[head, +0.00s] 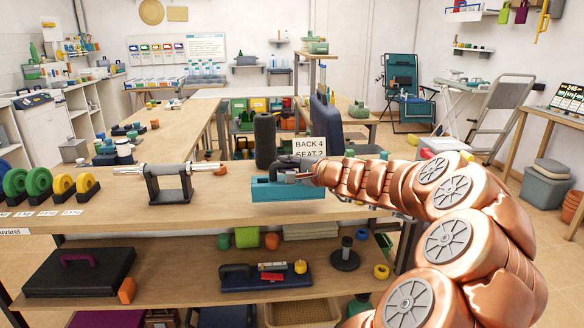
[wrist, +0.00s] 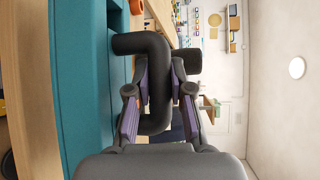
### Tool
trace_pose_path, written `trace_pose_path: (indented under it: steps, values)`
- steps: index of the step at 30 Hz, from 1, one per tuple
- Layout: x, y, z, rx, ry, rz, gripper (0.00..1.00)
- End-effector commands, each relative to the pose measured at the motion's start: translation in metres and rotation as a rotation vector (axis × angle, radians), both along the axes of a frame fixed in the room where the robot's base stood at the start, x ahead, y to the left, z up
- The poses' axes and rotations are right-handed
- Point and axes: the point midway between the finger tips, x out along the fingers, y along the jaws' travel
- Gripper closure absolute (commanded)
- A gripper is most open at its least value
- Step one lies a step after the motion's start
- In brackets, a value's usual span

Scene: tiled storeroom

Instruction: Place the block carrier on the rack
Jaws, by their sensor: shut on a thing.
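A teal block-like body (head: 287,190) with a dark handle is at the right part of the wooden bench; I take it as the block carrier. My gripper (head: 297,172) is shut on its handle. In the wrist view the dark handle (wrist: 157,85) lies between the purple-padded fingers of my gripper (wrist: 160,82), with the teal body (wrist: 85,90) to the left. I cannot tell whether the carrier touches the bench top or hangs just above it. No thing is clearly marked as the rack; a black stand (head: 168,188) holding a silver bar is left of the carrier.
A dark cylinder (head: 265,140) and a "BACK 4 SEAT 2" sign (head: 309,147) stand close behind the carrier. Green and yellow discs (head: 38,182) stand at the bench's left. A dark tray with a handle (head: 240,284) and a black case (head: 75,278) lie on the lower shelf.

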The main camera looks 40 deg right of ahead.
Motion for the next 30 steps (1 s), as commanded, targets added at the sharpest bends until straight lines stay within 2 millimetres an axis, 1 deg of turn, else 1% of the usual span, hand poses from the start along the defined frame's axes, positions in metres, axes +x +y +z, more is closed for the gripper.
trace_pose_path:
  steps: [1, 6, 15, 27, 30]
  values:
    - [0.005, -0.005, -0.001, -0.002, 0.003, 0.001, 1.00]
    - [0.020, -0.023, -0.003, -0.002, 0.001, 0.000, 1.00]
    - [0.044, -0.052, -0.006, -0.002, -0.001, -0.002, 1.00]
    - [0.058, -0.069, -0.009, -0.002, -0.001, -0.004, 1.00]
    - [0.057, -0.067, -0.027, 0.003, 0.001, -0.002, 1.00]
